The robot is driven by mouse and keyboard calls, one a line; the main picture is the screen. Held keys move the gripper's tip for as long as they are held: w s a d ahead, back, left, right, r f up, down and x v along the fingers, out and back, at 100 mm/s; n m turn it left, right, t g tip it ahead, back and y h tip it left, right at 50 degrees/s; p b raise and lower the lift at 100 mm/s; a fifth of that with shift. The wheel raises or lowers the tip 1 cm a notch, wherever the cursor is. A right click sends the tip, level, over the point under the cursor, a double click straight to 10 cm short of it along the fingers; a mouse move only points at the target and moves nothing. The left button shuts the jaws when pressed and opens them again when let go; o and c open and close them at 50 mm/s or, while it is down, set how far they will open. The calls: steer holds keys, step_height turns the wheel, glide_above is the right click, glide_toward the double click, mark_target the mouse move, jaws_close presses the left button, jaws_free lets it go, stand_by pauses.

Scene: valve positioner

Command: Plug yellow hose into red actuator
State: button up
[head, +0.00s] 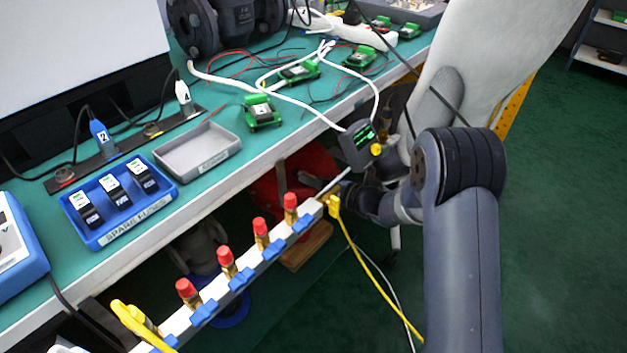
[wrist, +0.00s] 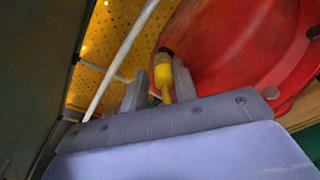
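The red actuator (head: 292,172) is in the shade under the bench in the head view, partly hidden by the bench edge and my gripper. It fills the upper right of the wrist view as a large round red body (wrist: 235,50). My gripper (wrist: 159,88) is at the actuator's near side, with its fingers closed around a yellow plug with a dark tip, the end of the yellow hose (wrist: 163,76). The tip points towards the actuator; whether they touch is unclear. The yellow hose in the head view (head: 335,206) hangs down beside my gripper.
A rail (head: 240,274) with red-capped brass fittings and blue clips runs along the bench front. A thin white rod (wrist: 122,58) passes left of my fingers. The bench (head: 215,190) overhangs; green floor is open at right.

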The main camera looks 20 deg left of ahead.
steer(key=shift+w+d+f, duration=0.15)
steer(key=shift+f, duration=0.05)
steer(key=p+v, duration=0.3)
steer(key=v, duration=0.7)
steer(key=shift+s+d+r, duration=0.2)
steer(key=shift+d, duration=0.05)
steer(key=b+x, duration=0.2)
steer(key=x, duration=0.7)
steer(key=shift+w+f, duration=0.1)
steer(key=shift+f, duration=0.05)
steer(key=shift+d, duration=0.15)
